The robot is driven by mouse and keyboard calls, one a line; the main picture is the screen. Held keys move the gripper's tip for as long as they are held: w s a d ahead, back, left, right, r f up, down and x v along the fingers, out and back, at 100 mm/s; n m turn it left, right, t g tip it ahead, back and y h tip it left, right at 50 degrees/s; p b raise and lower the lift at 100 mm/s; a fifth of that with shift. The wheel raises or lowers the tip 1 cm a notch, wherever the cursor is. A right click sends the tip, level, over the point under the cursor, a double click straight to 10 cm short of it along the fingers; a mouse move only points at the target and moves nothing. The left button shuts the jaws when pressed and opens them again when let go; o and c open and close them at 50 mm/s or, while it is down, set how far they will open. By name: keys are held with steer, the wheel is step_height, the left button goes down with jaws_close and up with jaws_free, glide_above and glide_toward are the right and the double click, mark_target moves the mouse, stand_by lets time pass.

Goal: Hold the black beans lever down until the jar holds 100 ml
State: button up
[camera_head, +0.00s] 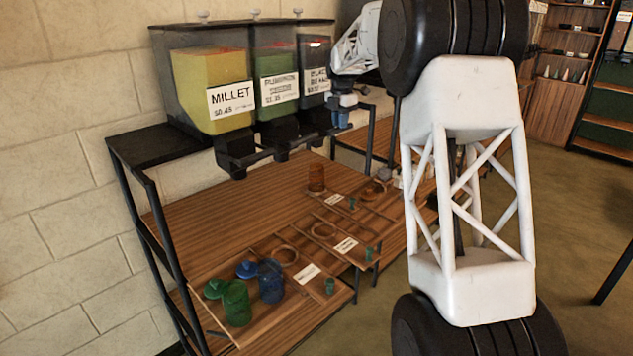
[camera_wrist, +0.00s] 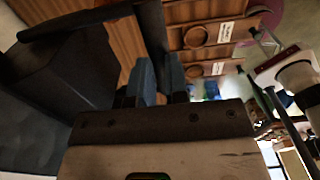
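The black beans dispenser (camera_head: 314,72) is the rightmost of three clear bins in the head view; its label is partly hidden by my arm. My gripper (camera_head: 341,120) is at its front, beside the outlet. In the wrist view, the dark lever (camera_wrist: 150,28) runs down between the two blue fingers of my gripper (camera_wrist: 161,78), which look closed on it. The lever's angle is unclear. An amber-brown jar (camera_head: 317,179) stands on the wooden shelf below the bins. Its fill level cannot be read, and no falling beans are visible.
The millet bin (camera_head: 212,82) and the pumpkin seeds bin (camera_head: 277,66) stand left of the black beans bin. A green jar (camera_head: 237,303) and a blue jar (camera_head: 271,282) stand on the lower front shelf, lids beside them. My arm covers the right middle of the head view.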

steer(key=shift+w+a+f, duration=0.1)
steer(key=shift+f, duration=1.3)
stand_by(1.2)
steer(key=shift+r, duration=0.35)
steer(key=shift+r, duration=2.3)
steer(key=shift+r, duration=2.5)
steer(key=shift+s, duration=0.25)
